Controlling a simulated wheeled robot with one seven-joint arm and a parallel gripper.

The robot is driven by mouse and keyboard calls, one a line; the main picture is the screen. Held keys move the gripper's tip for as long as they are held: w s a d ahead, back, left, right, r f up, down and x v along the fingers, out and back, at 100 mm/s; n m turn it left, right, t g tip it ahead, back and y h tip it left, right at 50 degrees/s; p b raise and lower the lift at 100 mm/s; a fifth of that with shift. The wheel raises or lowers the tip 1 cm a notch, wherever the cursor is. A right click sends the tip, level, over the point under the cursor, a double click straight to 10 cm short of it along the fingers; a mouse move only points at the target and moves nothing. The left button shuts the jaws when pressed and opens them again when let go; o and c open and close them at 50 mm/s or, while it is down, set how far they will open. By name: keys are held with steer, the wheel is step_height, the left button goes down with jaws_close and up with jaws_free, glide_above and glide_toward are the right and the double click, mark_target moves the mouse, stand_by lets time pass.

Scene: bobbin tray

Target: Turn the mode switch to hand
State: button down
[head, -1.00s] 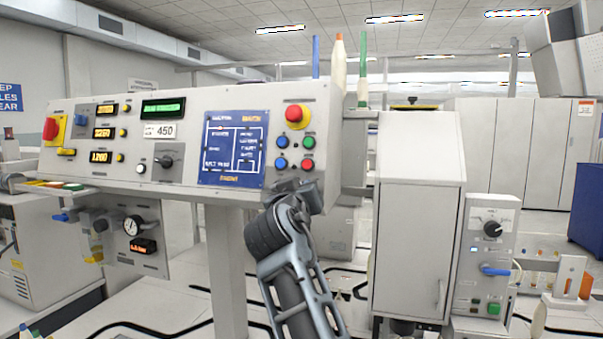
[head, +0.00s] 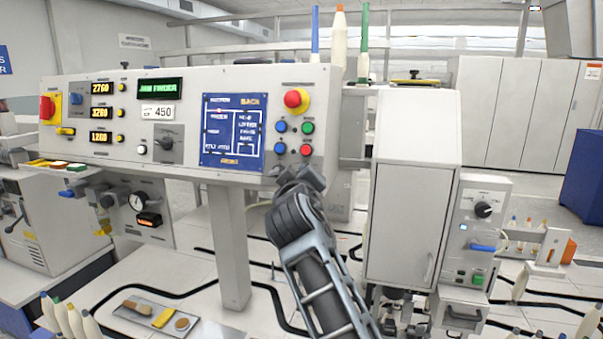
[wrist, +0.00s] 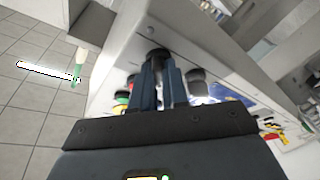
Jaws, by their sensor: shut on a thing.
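My gripper (head: 298,182) is at the lower right part of the sloping control panel (head: 120,85), below the red and blue push buttons. In the wrist view its two fingers (wrist: 160,62) are close together, shut on a dark round knob (wrist: 158,51) at their tips. This knob is likely the mode switch. In the head view it is hidden behind my gripper, and its pointer and lettering cannot be read. Another dark rounded part (wrist: 195,76) shows just right of the fingers in the wrist view.
A red mushroom button (head: 294,99) sits above my gripper, and a blue screen (head: 232,130) is to its left. Other black knobs are on the panel (head: 166,144) and on a side box (head: 484,210). A white cabinet (head: 412,215) stands close on the right.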

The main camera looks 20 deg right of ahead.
steer(key=shift+r, duration=0.15)
steer(key=c, duration=1.1)
jaws_free()
steer(key=shift+c, duration=0.2)
steer(key=b+v, duration=0.1)
steer(key=v, duration=0.6)
steer(key=shift+s, duration=0.3)
steer(key=shift+a, duration=0.1)
steer(key=s+f+g+y, duration=0.1)
steer(key=s+f+y, duration=0.5)
steer(key=s+f, duration=1.9)
steer(key=s+d+f+m+y, duration=0.1)
steer(key=s+f, duration=0.1)
steer(key=s, duration=1.4)
steer(key=s+r+m, duration=0.1)
steer(key=s+r, duration=0.2)
steer(key=s, duration=0.4)
steer(key=s+d+r+m, duration=0.1)
steer(key=s+r+m, duration=0.1)
steer(key=s+r, duration=0.2)
steer(key=s, duration=0.2)
steer(key=shift+s+d+g, duration=0.35)
steer(key=shift+s+g, duration=0.05)
